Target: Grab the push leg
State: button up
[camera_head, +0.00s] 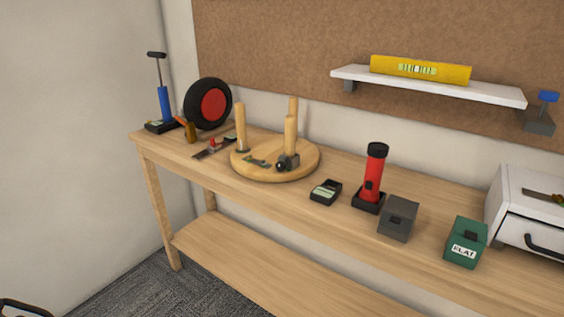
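A round wooden disc (240,171) lies on the workbench like an upturned stool seat. Three pale wooden legs stand upright on it: a left leg (241,125), a back leg (293,104) and a front leg (290,135). Nothing readable marks one of them as the push leg. A dark fitting (288,162) sits at the foot of the front leg and hides its base. The back leg is partly hidden behind the front leg. I cannot make out my gripper in this view.
The workbench (330,225) also holds a blue pump (165,104), a black wheel (209,104), a black box (326,192), a red flashlight (374,170), a grey box (398,218), a green box (466,242) and a white drawer unit (525,212). A shelf (490,94) hangs above.

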aim_at(290, 121)
jog(key=i+j, duration=0.2)
jog(key=j, duration=0.15)
jog(key=i+j+z, duration=0.2)
jog(key=j+z, duration=0.2)
jog(key=j, duration=0.15)
jog(key=i+j+z, duration=0.2)
jog(key=j+z, duration=0.1)
jog(key=z, duration=0.95)
